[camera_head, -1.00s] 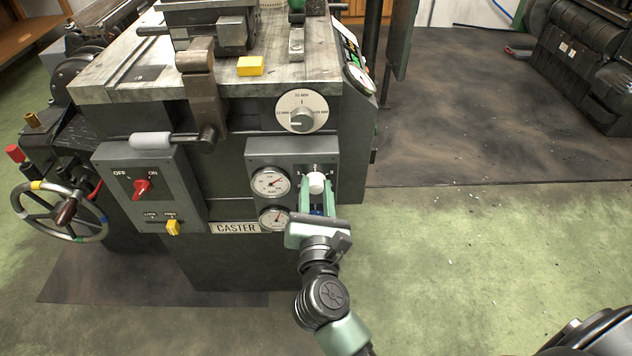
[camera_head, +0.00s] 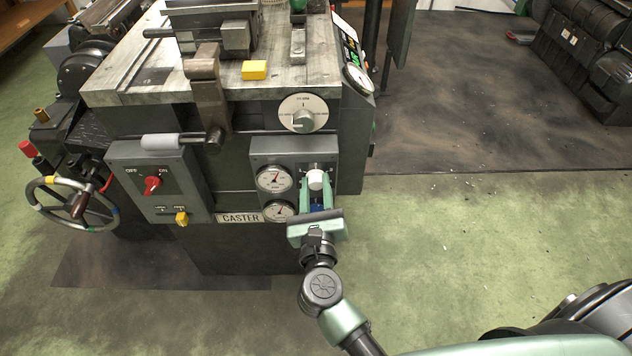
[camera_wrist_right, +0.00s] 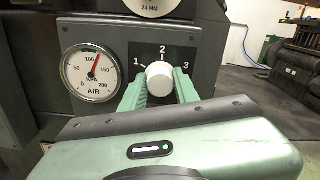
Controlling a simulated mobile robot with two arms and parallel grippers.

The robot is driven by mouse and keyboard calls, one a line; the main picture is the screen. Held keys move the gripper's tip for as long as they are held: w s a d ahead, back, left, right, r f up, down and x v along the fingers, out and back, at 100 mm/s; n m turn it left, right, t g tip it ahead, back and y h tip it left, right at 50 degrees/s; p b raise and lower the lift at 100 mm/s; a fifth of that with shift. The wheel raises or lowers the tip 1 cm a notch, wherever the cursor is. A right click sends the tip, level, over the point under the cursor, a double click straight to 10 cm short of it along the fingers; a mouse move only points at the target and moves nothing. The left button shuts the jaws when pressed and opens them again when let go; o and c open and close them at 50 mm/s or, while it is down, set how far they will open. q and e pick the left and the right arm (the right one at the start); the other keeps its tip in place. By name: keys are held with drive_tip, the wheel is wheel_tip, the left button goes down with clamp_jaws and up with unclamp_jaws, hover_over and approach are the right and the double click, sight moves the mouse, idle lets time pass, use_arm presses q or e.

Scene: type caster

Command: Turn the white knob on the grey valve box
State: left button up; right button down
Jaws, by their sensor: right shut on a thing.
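The white knob (camera_head: 315,180) is on the right part of the grey valve box (camera_head: 258,152), on the front of the caster. The fingers also show in the right wrist view (camera_wrist_right: 160,88). The knob's pointer is hard to make out. My left gripper is not in view.
Two gauges (camera_head: 274,179) sit left of the knob. A large round dial (camera_head: 304,113) is above the box. A grey switch panel with a red knob (camera_head: 152,185) and a handwheel (camera_head: 75,203) are at the left.

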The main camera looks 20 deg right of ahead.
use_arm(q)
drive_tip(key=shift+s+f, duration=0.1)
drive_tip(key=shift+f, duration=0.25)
use_arm(e)
drive_tip(key=shift+f, duration=0.1)
drive_tip(key=c, duration=1.1)
unclamp_jaws()
drive_tip(key=shift+o, duration=0.2)
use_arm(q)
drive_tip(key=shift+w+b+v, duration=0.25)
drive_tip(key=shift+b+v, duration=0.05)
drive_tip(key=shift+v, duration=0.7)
use_arm(e)
drive_tip(key=v, duration=0.8)
